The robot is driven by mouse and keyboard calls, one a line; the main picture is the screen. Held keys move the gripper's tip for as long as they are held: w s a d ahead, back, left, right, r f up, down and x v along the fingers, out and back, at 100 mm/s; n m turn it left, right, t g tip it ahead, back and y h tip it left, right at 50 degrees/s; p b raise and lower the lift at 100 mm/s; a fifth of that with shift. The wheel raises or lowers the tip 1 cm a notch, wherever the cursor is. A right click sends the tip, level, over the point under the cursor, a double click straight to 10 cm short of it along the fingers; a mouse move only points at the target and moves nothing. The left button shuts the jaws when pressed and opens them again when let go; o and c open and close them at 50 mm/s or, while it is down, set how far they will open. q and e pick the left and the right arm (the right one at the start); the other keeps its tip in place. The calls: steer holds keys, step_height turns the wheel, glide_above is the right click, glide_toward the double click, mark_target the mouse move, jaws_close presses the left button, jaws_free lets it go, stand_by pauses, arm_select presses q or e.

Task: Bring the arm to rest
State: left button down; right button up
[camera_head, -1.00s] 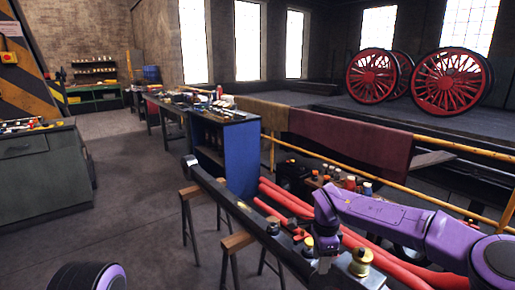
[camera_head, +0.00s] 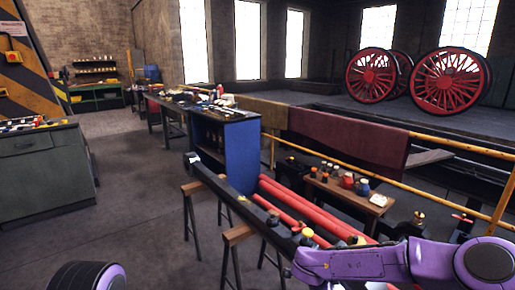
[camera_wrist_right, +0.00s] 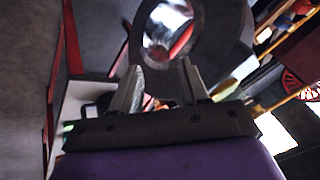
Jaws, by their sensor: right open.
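My right arm (camera_head: 380,262) is purple and comes in from the right along the bottom edge of the head view. It lies over the near end of a long dark beam. My right gripper (camera_wrist_right: 163,88) shows in the wrist view with its two grey fingers apart and nothing held between them. Its fingers are not visible in the head view. A purple and black part of my left arm (camera_head: 88,276) shows at the bottom left; the left gripper is out of view.
The dark beam (camera_head: 232,205) rests on wooden trestles (camera_head: 236,234), with yellow-topped fittings and red tubes (camera_head: 290,200) beside it. A small wooden table (camera_head: 345,194) with jars stands right, by a yellow rail (camera_head: 340,165). A ring-shaped thing (camera_wrist_right: 233,20) lies beyond my fingers.

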steer(key=s+d+f+n+t+y, duration=0.1)
steer(key=s+f+n, duration=0.3)
steer(key=s+f, duration=0.5)
steer(key=s+d+f+n+t+y, duration=0.1)
steer(key=s+f+n, duration=0.4)
steer(key=s, duration=0.6)
steer(key=s+d+f+n+g, duration=0.1)
steer(key=s+d, duration=0.3)
steer(key=s, duration=0.5)
steer(key=s+d+f+n+g, duration=0.1)
steer(key=s+d, duration=0.3)
steer(key=s, duration=0.4)
steer(key=shift+s+f+n+g, duration=0.3)
steer(key=shift+s+n+g, duration=0.1)
steer(key=shift+n, duration=0.3)
